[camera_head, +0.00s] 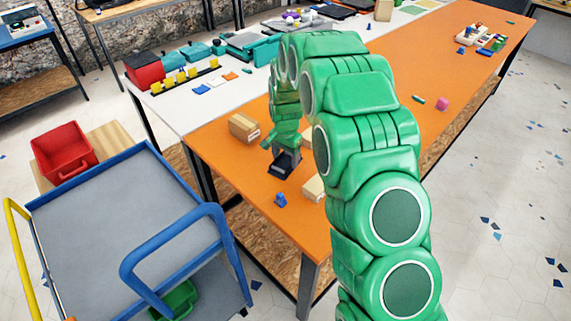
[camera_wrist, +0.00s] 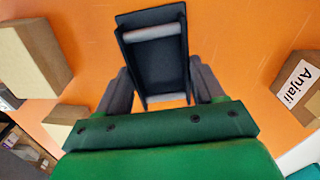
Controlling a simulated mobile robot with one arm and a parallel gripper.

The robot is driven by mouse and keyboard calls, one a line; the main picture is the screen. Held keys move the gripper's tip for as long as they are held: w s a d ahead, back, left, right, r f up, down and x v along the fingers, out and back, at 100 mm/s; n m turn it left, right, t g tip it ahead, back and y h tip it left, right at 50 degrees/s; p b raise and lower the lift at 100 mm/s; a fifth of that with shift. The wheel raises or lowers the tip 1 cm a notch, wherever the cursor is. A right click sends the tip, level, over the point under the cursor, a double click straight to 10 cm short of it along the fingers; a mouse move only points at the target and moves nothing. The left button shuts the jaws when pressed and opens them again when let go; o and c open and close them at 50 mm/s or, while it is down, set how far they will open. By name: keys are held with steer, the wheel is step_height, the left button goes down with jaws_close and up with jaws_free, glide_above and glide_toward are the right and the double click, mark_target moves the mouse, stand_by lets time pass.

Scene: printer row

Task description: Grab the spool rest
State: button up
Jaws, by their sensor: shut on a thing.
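The spool rest (camera_wrist: 152,60) is a dark, open tray-like frame with a pale roller across its far end. In the wrist view it lies between the two dark fingers of my gripper (camera_wrist: 161,88), which are shut on its sides. In the head view the spool rest (camera_head: 283,166) shows as a dark shape below my gripper (camera_head: 285,152), at the orange table (camera_head: 225,145). I cannot tell whether it touches the tabletop or is just above it. My green arm hides part of the table behind it.
A cardboard box (camera_head: 243,127) stands left of my gripper, and another box (camera_head: 313,188) is close on the right. A small blue piece (camera_head: 280,200) lies in front. A blue-framed cart (camera_head: 120,225) stands left of the table.

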mark_target(285, 165)
steer(key=shift+r, duration=0.65)
step_height(285, 165, up, 2)
steer(key=shift+r, duration=0.1)
steer(key=s+d+r, duration=0.3)
steer(key=s+r, duration=0.6)
steer(key=s, duration=0.4)
steer(key=shift+s+r, duration=0.25)
steer(key=shift+s, duration=0.05)
